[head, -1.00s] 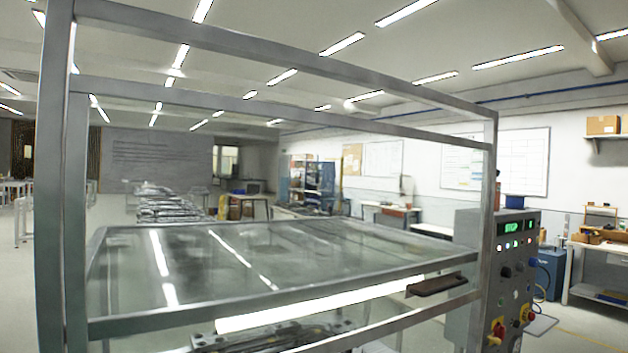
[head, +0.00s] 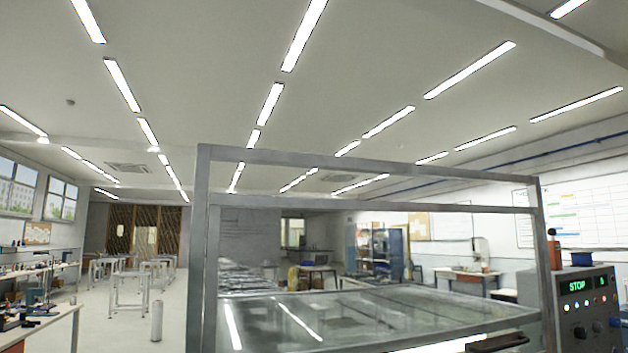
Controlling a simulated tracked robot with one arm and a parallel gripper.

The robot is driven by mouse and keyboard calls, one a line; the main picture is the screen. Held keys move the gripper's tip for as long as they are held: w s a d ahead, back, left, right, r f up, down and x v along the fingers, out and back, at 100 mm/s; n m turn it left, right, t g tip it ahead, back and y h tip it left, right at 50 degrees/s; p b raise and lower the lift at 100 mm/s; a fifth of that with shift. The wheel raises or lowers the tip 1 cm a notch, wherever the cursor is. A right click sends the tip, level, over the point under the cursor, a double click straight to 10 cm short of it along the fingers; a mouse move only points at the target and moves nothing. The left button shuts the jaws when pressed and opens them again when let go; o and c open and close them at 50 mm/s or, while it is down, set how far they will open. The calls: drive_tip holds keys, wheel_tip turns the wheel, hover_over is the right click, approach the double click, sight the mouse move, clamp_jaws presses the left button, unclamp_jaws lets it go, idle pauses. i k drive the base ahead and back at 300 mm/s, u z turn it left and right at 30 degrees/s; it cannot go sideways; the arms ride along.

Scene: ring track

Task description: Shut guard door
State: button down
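The guard door (head: 375,312) is a clear panel in a grey metal frame, low in the head view. It stands inside a taller grey guard frame (head: 370,165). The door panel looks tilted, with its upper part leaning away, and the frame above it is open. A dark handle (head: 497,342) sits at the right of the door's front rail, at the bottom edge of the picture. My gripper does not show in this view, and the lower part of the door is cut off.
A control box (head: 582,300) with a green STOP display and lit buttons stands right of the frame. A workbench (head: 40,325) with tools is at the left. A grey cylinder (head: 156,320) stands on the floor there. Open floor lies between bench and frame.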

sight(510, 340)
drive_tip(key=u, duration=0.2)
drive_tip(key=i, duration=1.25)
drive_tip(key=z, duration=0.2)
